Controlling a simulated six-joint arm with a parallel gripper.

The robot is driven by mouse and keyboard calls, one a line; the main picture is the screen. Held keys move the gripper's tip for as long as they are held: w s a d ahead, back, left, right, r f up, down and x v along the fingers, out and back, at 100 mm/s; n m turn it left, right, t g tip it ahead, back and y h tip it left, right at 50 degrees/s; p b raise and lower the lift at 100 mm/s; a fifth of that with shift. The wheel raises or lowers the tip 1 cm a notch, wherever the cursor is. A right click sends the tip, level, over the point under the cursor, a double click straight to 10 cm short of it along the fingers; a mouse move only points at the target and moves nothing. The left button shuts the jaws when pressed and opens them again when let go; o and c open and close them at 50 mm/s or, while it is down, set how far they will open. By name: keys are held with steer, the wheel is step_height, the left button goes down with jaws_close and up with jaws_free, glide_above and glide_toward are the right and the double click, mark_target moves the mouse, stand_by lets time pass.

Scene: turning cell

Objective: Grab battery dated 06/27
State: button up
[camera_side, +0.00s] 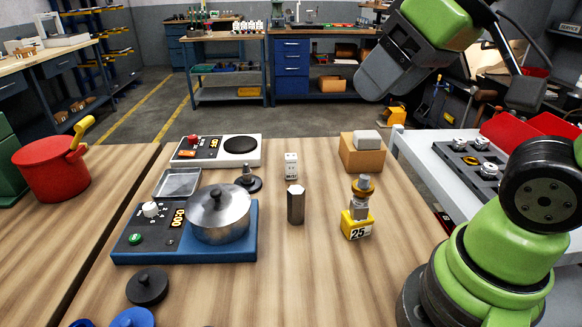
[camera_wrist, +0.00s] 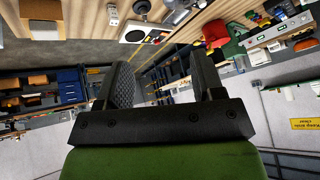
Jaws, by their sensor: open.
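A small white block (camera_side: 291,166) with dark dots and dark print on its front stands upright on the wooden table, behind a dark hexagonal post. The print is too small to read as a date for certain. It looks to be the small white block (camera_wrist: 112,14) near the top edge of the wrist view. In the wrist view my gripper (camera_wrist: 164,78) is open, its two dark fingers apart with nothing between them. In the side view the grey end of my arm is high at the upper right, well away from the white block.
The dark hexagonal post (camera_side: 296,204) and a yellow-based weight marked 25 (camera_side: 358,224) stand near the block. A box (camera_side: 362,155) is to its right. A white hotplate (camera_side: 215,151) and a blue unit (camera_side: 186,250) with a metal pot (camera_side: 219,217) are to its left.

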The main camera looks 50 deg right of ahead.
steer(key=w+d+f+n+g+h, duration=0.15)
steer(key=w+d+n, duration=0.25)
steer(key=w+n, duration=0.55)
steer(key=n+g+h, duration=0.2)
steer(key=n+h, duration=0.1)
steer(key=n, duration=1.5)
glide_above(291, 156)
steer(key=s+a, duration=0.2)
steer(key=a, duration=0.1)
step_height(291, 156, down, 17)
steer(key=shift+n, duration=0.35)
steer(key=x, duration=0.5)
steer(key=shift+s+d, duration=0.15)
steer(key=shift+s, duration=0.05)
steer(key=x, duration=0.6)
steer(key=shift+s, duration=0.3)
steer(key=c, duration=1)
steer(key=shift+c, duration=0.2)
